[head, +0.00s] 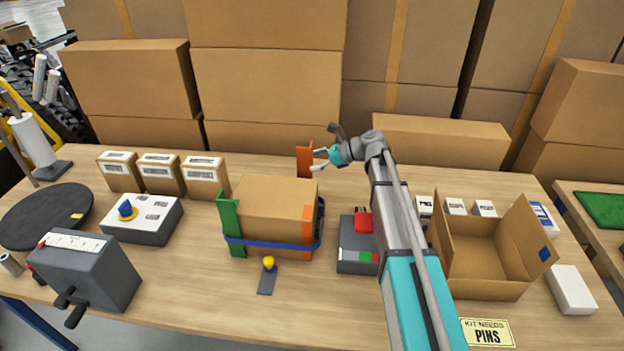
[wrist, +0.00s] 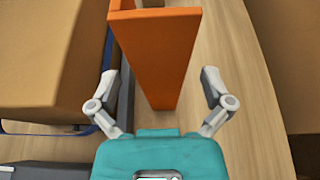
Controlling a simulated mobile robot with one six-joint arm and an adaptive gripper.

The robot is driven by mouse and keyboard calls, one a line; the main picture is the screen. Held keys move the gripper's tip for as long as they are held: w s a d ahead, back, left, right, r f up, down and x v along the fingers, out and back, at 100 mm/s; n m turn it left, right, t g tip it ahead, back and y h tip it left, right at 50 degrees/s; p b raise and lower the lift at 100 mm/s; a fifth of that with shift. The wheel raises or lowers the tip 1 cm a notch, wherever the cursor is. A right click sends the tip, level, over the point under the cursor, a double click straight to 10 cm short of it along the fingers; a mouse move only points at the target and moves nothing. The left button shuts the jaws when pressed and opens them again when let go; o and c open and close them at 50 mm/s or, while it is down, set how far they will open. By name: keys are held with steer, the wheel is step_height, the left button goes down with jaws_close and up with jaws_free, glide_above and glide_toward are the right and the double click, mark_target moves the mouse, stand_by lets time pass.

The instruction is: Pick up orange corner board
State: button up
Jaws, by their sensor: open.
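The orange corner board (head: 304,161) stands upright on the table behind the strapped cardboard box in the head view. In the wrist view the orange corner board (wrist: 158,55) rises between and ahead of my two fingers. My gripper (head: 322,160) is open and empty, at the right side of the board. In the wrist view my gripper (wrist: 160,88) has its fingers spread wide, one to each side of the board, with gaps showing. Whether the board sits fully between the fingertips in depth is hard to tell.
A cardboard box (head: 275,205) with a blue strap (head: 270,243), a green corner board (head: 229,225) and an orange strip stands just in front. A grey device (head: 357,255) with a red top is to its right. An open carton (head: 478,280) stands farther right. Large boxes line the back.

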steer(key=shift+a+f, duration=0.2)
steer(key=shift+a, duration=0.3)
steer(key=c, duration=1.2)
